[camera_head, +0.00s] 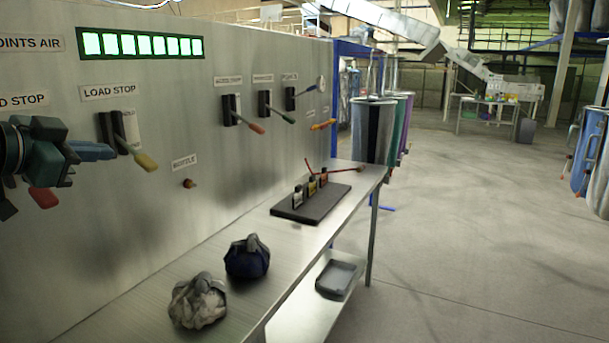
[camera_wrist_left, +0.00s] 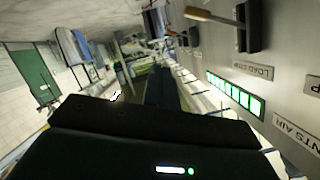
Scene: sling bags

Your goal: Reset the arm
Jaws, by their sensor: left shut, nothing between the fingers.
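My left gripper (camera_head: 94,151) comes in from the left in the head view. It is shut and empty, in front of the metal control panel (camera_head: 170,215). Its tip is close to the lever with the yellow handle (camera_head: 145,161) under the "LOAD STOP" label; I cannot tell whether they touch. In the left wrist view the dark gripper body (camera_wrist_left: 150,140) fills the lower part, and a lever (camera_wrist_left: 210,18) shows at the top. My right gripper is not in view.
More levers (camera_head: 250,122) stick out farther right. A tray (camera_head: 338,277) lies on the lower shelf. The floor (camera_head: 470,260) at right is clear.

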